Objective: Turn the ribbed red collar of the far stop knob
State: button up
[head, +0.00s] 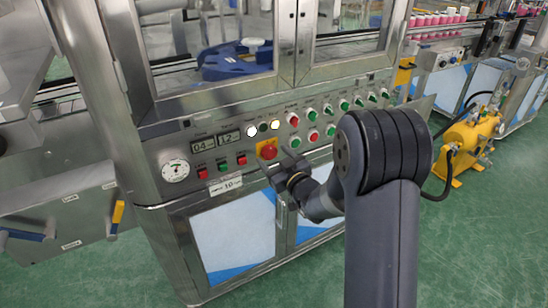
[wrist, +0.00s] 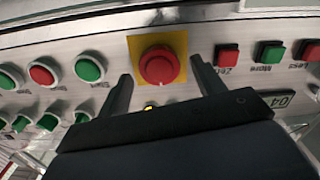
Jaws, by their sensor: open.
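The red stop knob (head: 267,149) sits on a yellow square plate on the sloped control panel. In the wrist view the knob (wrist: 159,65) is round and red with a raised outer collar, on the yellow plate (wrist: 134,46). My gripper (head: 275,164) is open just in front of the panel by the knob. In the wrist view its two dark fingers (wrist: 160,70) stand apart, one toward each side of the knob, with visible gaps. Nothing is between the fingers in their grasp. I cannot tell the remaining depth to the collar.
Green and red push buttons (head: 312,114) line the panel on one side of the knob. Red and green square buttons (head: 222,165), displays (head: 229,137) and a gauge (head: 175,171) lie on the other. A yellow tank (head: 468,140) stands on the floor at right.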

jog(key=shift+w+a, duration=0.15)
jog(key=shift+w, duration=0.15)
jog(key=shift+c, duration=0.5)
jog(key=c, duration=0.9)
